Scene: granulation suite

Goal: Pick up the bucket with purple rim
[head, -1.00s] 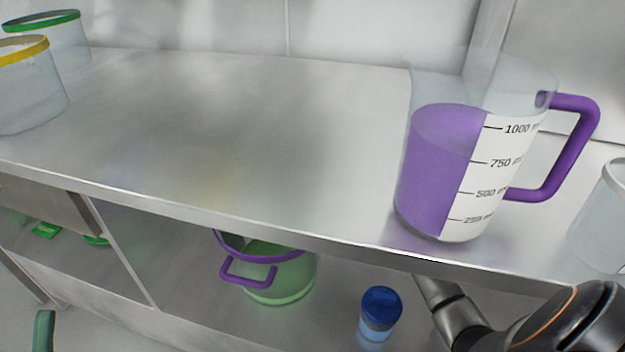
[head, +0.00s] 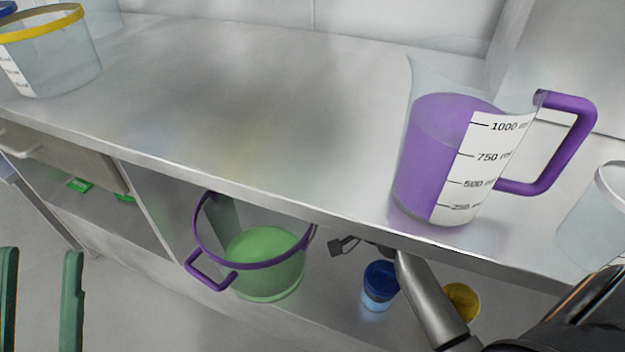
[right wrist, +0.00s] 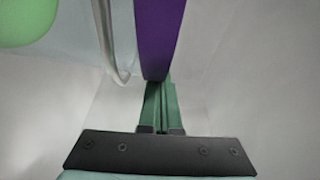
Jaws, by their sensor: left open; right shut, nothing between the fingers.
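The bucket with purple rim (head: 265,265) is on the lower shelf under the worktop. It is translucent, with green inside and a purple handle (head: 210,275) on its left; the worktop edge hides part of its back. My right gripper (right wrist: 160,108) is shut and empty in the right wrist view. The purple rim band (right wrist: 160,38) is just beyond its fingertips; I cannot tell whether they touch. In the head view my right arm reaches under the worktop to the bucket's right. My left gripper (head: 40,300) is open and empty at the lower left, apart from the bucket.
A large jug (head: 440,165) with purple contents and handle stands near the worktop's front edge. A yellow-rimmed container (head: 55,55) stands at the far left. A blue-lidded jar (head: 380,285) and a yellow-lidded jar (head: 460,300) flank my right forearm on the shelf.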

